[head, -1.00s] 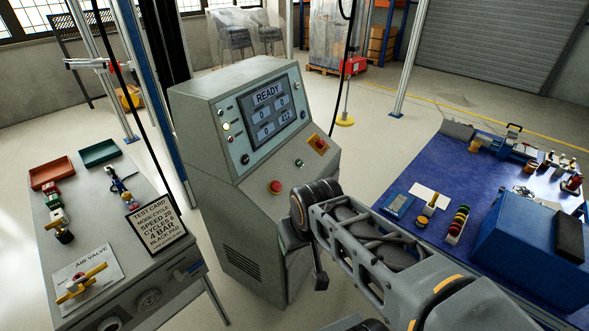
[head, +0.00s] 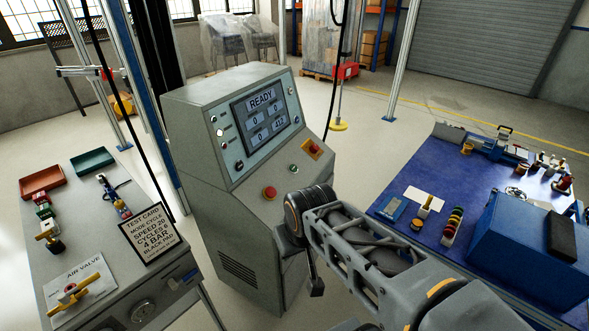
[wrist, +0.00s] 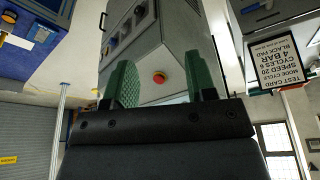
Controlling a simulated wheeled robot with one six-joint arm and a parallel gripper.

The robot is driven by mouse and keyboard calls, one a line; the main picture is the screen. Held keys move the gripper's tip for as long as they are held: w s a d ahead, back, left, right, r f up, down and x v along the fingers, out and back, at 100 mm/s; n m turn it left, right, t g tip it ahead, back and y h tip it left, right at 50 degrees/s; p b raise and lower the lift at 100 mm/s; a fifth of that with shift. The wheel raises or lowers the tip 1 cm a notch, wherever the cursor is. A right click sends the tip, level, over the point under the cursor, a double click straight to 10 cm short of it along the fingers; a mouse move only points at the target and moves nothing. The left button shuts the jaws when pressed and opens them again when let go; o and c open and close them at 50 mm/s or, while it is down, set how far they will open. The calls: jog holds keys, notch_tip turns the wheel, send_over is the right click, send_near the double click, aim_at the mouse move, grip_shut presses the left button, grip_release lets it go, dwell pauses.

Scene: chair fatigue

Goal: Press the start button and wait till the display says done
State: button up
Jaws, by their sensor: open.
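The grey control console (head: 208,105) stands in the middle of the head view. Its display (head: 264,115) reads READY above several number fields. On its sloped lower panel are a green button (head: 293,169), a red mushroom button (head: 269,193) and a red-and-yellow switch (head: 312,148). No label on the green button can be read. My gripper (wrist: 160,82) is open and empty, with two green fingers. In the upside-down wrist view the red button (wrist: 159,77) shows between the fingers, with a gap beyond them. In the head view my arm mostly hides the gripper.
A grey bench (head: 95,235) with a test card (head: 147,233) and air valve (head: 72,290) stands at left. A blue-topped table (head: 440,170) with small parts and a blue box stands at right. Open floor lies behind the console.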

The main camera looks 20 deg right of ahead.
grip_shut()
dwell(1.4)
